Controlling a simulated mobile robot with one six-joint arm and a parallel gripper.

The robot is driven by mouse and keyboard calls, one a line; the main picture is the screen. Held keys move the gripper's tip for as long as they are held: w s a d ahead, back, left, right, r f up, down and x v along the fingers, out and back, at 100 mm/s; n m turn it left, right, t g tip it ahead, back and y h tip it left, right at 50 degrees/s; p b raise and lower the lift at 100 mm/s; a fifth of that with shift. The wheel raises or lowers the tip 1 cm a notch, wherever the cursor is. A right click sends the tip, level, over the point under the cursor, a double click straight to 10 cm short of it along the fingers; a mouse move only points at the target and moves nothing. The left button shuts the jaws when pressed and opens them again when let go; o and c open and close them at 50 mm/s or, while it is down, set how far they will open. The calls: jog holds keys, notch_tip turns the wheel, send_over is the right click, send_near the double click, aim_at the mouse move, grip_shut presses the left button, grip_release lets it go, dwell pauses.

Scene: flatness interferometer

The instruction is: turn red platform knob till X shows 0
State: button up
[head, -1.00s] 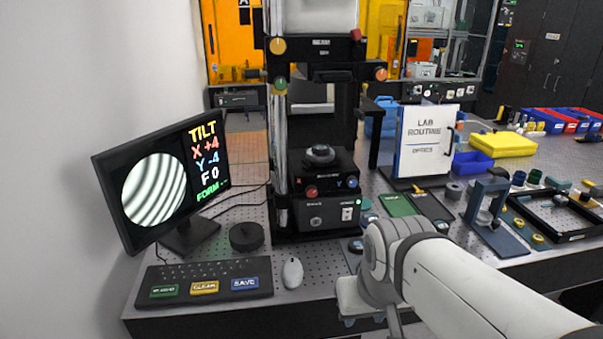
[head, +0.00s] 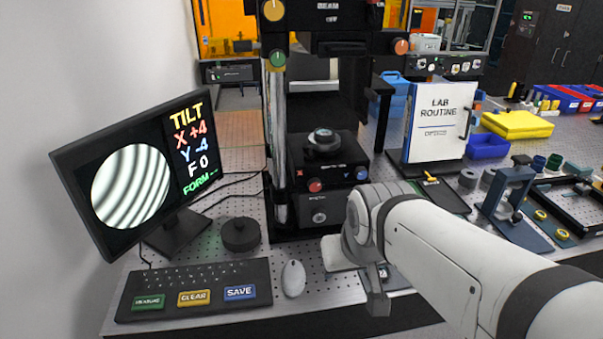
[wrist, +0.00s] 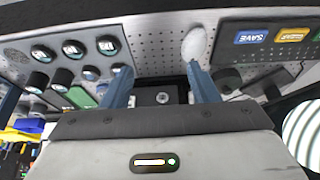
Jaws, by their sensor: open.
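The red platform knob (head: 315,186) is on the front of the black sample platform (head: 330,170), left of a blue knob (head: 361,174). A round dark sample (head: 324,141) sits on the platform. The monitor (head: 135,175) reads TILT, X +4, Y -4, F 0, with curved stripes in a disc. My gripper (wrist: 161,80) is open and empty in the wrist view, its two blue fingers on either side of the instrument's dark front with a silver fitting (wrist: 163,97). I cannot make out the red knob in that view. In the head view, my arm hides the fingertips.
A keyboard (head: 195,287) with coloured keys, a mouse (head: 293,278) and a black puck (head: 240,235) lie left of my arm. A green knob (head: 277,59) and an orange knob (head: 401,46) are higher on the instrument. A white lab binder (head: 440,122) stands to the right.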

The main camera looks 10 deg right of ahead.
jog(key=w+f+t+b, duration=0.55)
jog(key=w+b, duration=0.35)
jog(key=w, duration=0.2)
jog(key=n+t+y+b, duration=0.1)
jog(key=n+t+b, duration=0.1)
jog(key=t+b, duration=1.25)
send_near(316, 188)
notch_tip(316, 188, up, 2)
jog(key=w+g+b, duration=0.1)
jog(key=w+g, duration=0.1)
jog(key=x, duration=0.6)
jog(key=shift+w+a+r, duration=0.15)
jog(key=shift+w+r, duration=0.1)
jog(key=shift+r, duration=0.2)
jog(key=c, duration=1)
